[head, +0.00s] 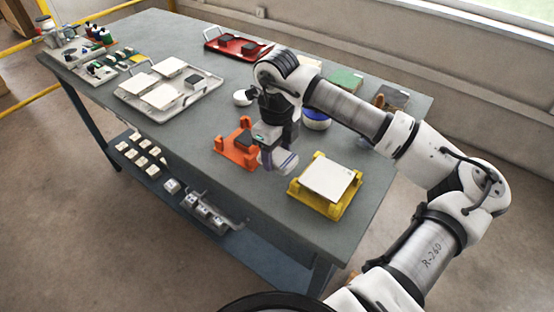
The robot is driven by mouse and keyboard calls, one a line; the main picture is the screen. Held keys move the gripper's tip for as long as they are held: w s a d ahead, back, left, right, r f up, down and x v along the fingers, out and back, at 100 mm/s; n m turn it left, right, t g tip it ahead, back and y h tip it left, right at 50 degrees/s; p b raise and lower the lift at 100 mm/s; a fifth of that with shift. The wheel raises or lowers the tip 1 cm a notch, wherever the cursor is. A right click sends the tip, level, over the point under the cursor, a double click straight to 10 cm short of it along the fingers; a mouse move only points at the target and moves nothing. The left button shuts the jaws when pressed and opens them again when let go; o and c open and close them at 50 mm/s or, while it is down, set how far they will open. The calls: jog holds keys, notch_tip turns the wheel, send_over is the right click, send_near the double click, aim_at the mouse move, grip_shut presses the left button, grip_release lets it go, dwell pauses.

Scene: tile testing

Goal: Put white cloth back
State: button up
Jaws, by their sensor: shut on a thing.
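My gripper (276,143) is over the front middle of the grey table, between the orange stand and the yellow stand. It is shut on a pale, white-and-lilac bundle (283,162), which looks like the white cloth. The bundle is small and partly covered by my gripper, so its folds are not clear. It hangs at or just above the table top; I cannot tell whether it touches. No other white cloth is clearly visible.
The orange stand (238,155) is close left; the yellow stand (345,208) with a white tile is right. A blue-and-white bowl (317,124) is behind. A grey tray (180,114) and red tray (214,45) hold tiles. The table's front left is clear.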

aim_at(277, 156)
jog(key=shift+f+p, duration=0.35)
jog(key=shift+f, duration=1.7)
jog(key=shift+f, duration=0.15)
jog(key=o, duration=1)
jog(key=shift+o, duration=0.2)
notch_tip(277, 156, up, 12)
jog(key=b, duration=0.3)
jog(key=shift+r, duration=0.25)
